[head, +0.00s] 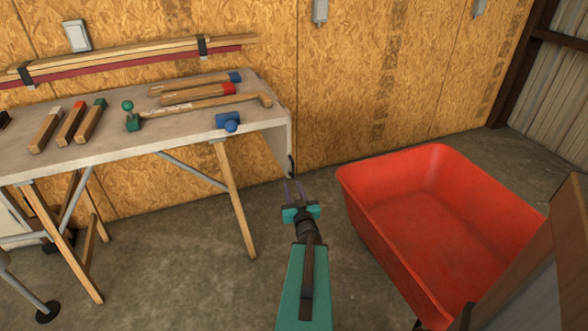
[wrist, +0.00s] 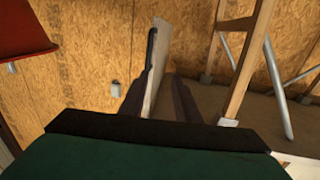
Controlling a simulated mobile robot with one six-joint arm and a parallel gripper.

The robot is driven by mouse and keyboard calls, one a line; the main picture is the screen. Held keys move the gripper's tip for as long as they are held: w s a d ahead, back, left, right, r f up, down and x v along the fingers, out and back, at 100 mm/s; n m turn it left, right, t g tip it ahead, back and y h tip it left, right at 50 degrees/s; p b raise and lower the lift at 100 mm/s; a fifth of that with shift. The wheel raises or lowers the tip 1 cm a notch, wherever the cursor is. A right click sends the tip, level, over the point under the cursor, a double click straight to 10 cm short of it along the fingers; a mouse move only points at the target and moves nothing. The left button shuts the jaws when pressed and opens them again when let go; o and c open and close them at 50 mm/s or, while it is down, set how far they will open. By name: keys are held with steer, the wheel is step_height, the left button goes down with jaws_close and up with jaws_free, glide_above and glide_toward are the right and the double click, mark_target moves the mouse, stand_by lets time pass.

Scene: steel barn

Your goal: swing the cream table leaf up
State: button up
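The cream table leaf (head: 281,150) hangs down from the right end of the workbench (head: 185,137), with a black handle (head: 291,166) on its outer edge. My gripper (head: 293,188) is open and empty, just below and in front of the leaf's lower corner in the head view. In the wrist view the leaf (wrist: 162,60) shows nearly edge-on, in the gap between the two dark fingers of my gripper (wrist: 160,97). The black handle (wrist: 151,46) lies beyond the left fingertip there. I cannot tell whether the fingers touch the leaf.
A red tub (head: 395,222) stands close to the right of my arm. Several hammers and wooden-handled tools lie on the bench, with a blue item (head: 229,122) near its right end. A wooden bench leg (head: 234,200) stands left of my gripper. A wood-panel wall (head: 370,80) is behind.

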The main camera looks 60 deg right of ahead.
mark_target(293, 167)
steer(key=shift+s+d+f+m+g+h, duration=0.1)
steer(key=shift+s+d+m+g+h, duration=0.1)
steer(key=shift+s+d, duration=0.25)
steer(key=shift+s+d+m+g+h, duration=0.1)
steer(key=shift+s+d+g, duration=0.15)
steer(key=shift+s, duration=0.4)
steer(key=shift+w+d+f+b, duration=0.1)
steer(key=shift+w+d+b, duration=0.1)
steer(key=shift+b, duration=0.3)
steer(key=b+x, duration=0.2)
steer(key=b, duration=0.2)
steer(key=shift+w+d, duration=0.15)
steer(key=shift+w, duration=0.1)
steer(key=b+x, duration=0.2)
steer(key=b, duration=0.5)
steer(key=shift+w+d, duration=0.1)
steer(key=shift+d, duration=0.1)
steer(key=shift+b+x, duration=0.9)
steer(key=shift+x, duration=3.15)
